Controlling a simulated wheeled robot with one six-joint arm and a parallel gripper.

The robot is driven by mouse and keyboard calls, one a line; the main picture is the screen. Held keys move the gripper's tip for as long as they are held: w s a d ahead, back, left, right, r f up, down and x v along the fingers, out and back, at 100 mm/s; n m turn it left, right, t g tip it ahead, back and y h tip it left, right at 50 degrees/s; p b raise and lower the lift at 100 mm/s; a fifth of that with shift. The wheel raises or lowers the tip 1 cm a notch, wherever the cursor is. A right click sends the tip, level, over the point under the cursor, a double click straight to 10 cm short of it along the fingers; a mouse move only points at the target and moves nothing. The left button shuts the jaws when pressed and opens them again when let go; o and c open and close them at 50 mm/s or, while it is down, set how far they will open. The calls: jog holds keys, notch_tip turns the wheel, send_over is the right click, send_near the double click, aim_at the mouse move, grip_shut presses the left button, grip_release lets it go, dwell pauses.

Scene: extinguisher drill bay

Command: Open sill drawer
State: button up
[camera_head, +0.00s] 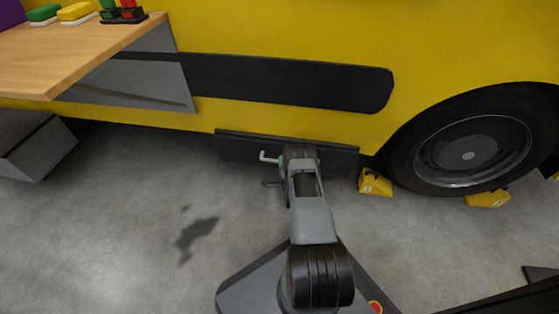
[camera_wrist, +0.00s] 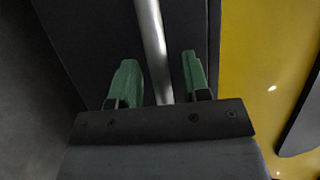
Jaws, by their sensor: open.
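The sill drawer (camera_head: 235,149) is a dark, wide panel low under the yellow vehicle side, left of the wheel. Its light grey bar handle (camera_head: 265,157) shows at its left part, with the rest hidden behind my arm. In the wrist view, the handle (camera_wrist: 152,40) runs between the two green fingers of my gripper (camera_wrist: 159,78), in front of the dark drawer face (camera_wrist: 95,35). My gripper is open, with a gap visible on each side of the bar. The drawer front looks close under the body; no opened interior shows.
Yellow wheel chocks (camera_head: 375,182) sit by the black tyre (camera_head: 470,145) on the right. A wooden tabletop (camera_head: 70,45) with coloured items juts in at the upper left. The grey floor (camera_head: 110,225) left of my arm is clear.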

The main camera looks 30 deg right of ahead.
jog(key=shift+w, duration=0.35)
grip_shut()
dwell(0.4)
